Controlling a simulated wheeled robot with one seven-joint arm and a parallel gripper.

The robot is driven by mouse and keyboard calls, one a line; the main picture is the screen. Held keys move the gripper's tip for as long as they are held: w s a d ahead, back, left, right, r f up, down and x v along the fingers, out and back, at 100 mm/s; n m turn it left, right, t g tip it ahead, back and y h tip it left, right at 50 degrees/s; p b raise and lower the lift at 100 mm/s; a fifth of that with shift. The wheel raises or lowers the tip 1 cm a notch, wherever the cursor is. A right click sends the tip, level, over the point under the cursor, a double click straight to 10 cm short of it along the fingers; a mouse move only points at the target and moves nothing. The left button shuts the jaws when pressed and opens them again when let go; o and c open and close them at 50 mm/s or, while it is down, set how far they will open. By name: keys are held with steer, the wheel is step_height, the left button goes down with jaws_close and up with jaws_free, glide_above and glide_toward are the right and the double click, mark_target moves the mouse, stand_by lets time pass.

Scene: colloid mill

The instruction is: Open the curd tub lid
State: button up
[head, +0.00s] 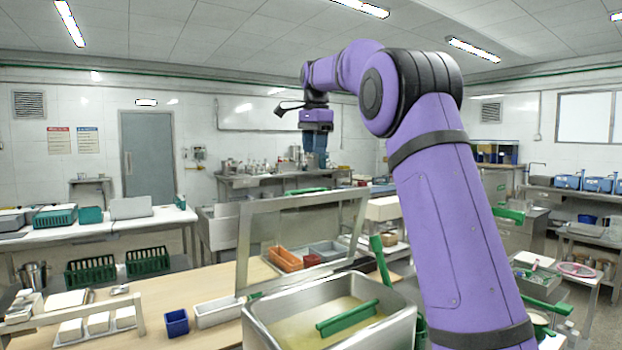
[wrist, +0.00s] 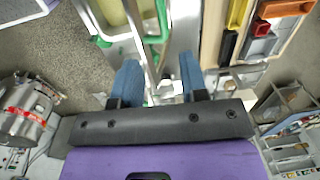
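The steel curd tub (head: 258,325) stands at the bottom centre of the head view, with pale yellow contents or surface inside. A green bar handle (head: 346,316) lies across it. A steel-framed, see-through panel (head: 300,203), apparently the lid, stands raised and tilted at the tub's back edge. My gripper (head: 316,162) appears above and beyond the panel, blue fingers pointing down. The wrist view shows my gripper (wrist: 160,88) with fingers wide apart and nothing clearly held. A steel bar and green edging show between and beyond the fingers; which part they belong to I cannot tell.
A wooden-topped table (head: 150,300) left of the tub carries a blue box (head: 176,322) and white containers. An orange tray (head: 285,259) sits behind the panel. An upright green bar (head: 380,260) stands right of the tub. Green crates (head: 90,270) are at left.

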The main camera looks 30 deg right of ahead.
steer(key=f, duration=0.7)
steer(key=w+f, duration=0.1)
steer(key=f, duration=0.2)
steer(key=shift+d+f, duration=0.1)
steer(key=shift+f, duration=0.25)
jaws_close()
